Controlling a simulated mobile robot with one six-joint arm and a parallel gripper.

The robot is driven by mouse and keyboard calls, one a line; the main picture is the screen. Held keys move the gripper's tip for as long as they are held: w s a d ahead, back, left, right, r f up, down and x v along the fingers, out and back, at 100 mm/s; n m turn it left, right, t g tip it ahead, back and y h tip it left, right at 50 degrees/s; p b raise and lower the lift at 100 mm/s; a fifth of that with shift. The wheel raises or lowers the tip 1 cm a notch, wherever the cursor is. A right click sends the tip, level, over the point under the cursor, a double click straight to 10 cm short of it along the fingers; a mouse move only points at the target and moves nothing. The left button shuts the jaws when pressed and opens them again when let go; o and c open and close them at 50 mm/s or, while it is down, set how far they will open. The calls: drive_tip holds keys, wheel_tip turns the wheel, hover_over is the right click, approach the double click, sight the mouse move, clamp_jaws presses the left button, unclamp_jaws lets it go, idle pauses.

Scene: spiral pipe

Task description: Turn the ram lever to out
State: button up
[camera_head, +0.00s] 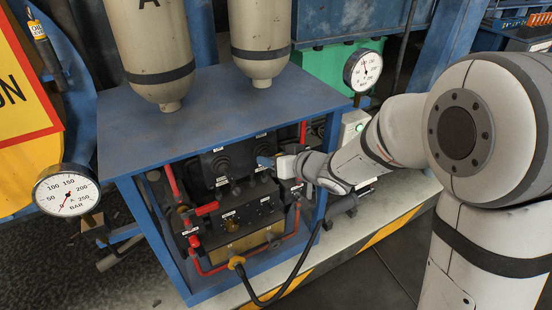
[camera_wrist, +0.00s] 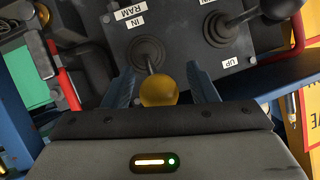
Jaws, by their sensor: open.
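The ram lever ends in a yellow ball knob (camera_wrist: 158,90) in the wrist view, with a short metal stem rising from a black rubber boot (camera_wrist: 148,50). The labels "RAM" and "IN" (camera_wrist: 130,17) are upside down beside the boot. My gripper (camera_wrist: 162,92) is open, one blue finger on each side of the knob, with a gap visible on both sides. In the head view my gripper (camera_head: 266,162) is at the upper right of the dark valve panel (camera_head: 225,165), inside the blue frame. There it hides the ram lever's knob.
Red pipes (camera_head: 172,182) and a black hose (camera_head: 265,298) run around the panel. The blue cabinet top (camera_head: 210,105) overhangs it. Pressure gauges (camera_head: 66,190) (camera_head: 363,70) flank the cabinet.

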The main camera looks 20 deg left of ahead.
drive_tip(key=p+v, duration=0.1)
drive_tip(key=v, duration=0.6)
drive_tip(key=shift+s+d+r+p, duration=0.2)
drive_tip(key=shift+p, duration=0.2)
drive_tip(key=d+r+m+t+h+p, duration=0.1)
drive_tip(key=d+r+m+h+p, duration=0.3)
drive_tip(key=d, duration=0.7)
drive_tip(key=d+r+m+t+h+p, duration=0.1)
drive_tip(key=d+r+m+h+p, duration=0.15)
drive_tip(key=d+r+h, duration=0.6)
drive_tip(key=s+d+m+g+p, duration=0.1)
drive_tip(key=s+d+g+p, duration=0.1)
drive_tip(key=s, duration=0.6)
drive_tip(key=s+d+m+g+y+p, duration=0.1)
drive_tip(key=s+d+g, duration=0.3)
drive_tip(key=s, duration=0.4)
drive_tip(key=shift+s+d+r+p, duration=0.35)
drive_tip(key=shift+d+p, duration=0.25)
drive_tip(key=shift+p, duration=0.3)
